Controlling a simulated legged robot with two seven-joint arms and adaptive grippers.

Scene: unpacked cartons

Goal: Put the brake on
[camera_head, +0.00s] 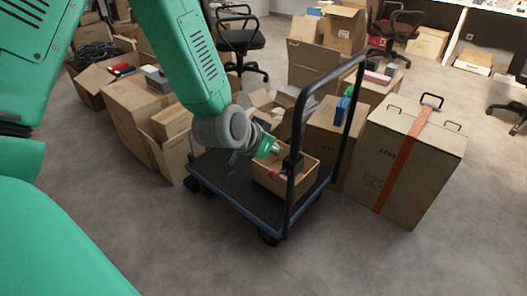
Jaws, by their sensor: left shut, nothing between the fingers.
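A flat trolley (236,192) with a dark deck, blue edge and tall black push handle (327,87) stands in the middle of the floor. An open brown box (268,184) sits on its deck near the handle. My left gripper (289,162) is small and dark in the picture, over the box and beside the lower handle post. It is shut and empty. Whether it touches the post, I cannot tell. A small red item (273,174) shows at the box. I cannot make out a brake; a dark caster (269,236) shows under the front corner.
A large carton with an orange strap (410,150) stands right of the trolley. Several open cartons (130,105) crowd its left, with more behind. Office chairs (240,38) stand at the back. The floor in front (330,260) is clear.

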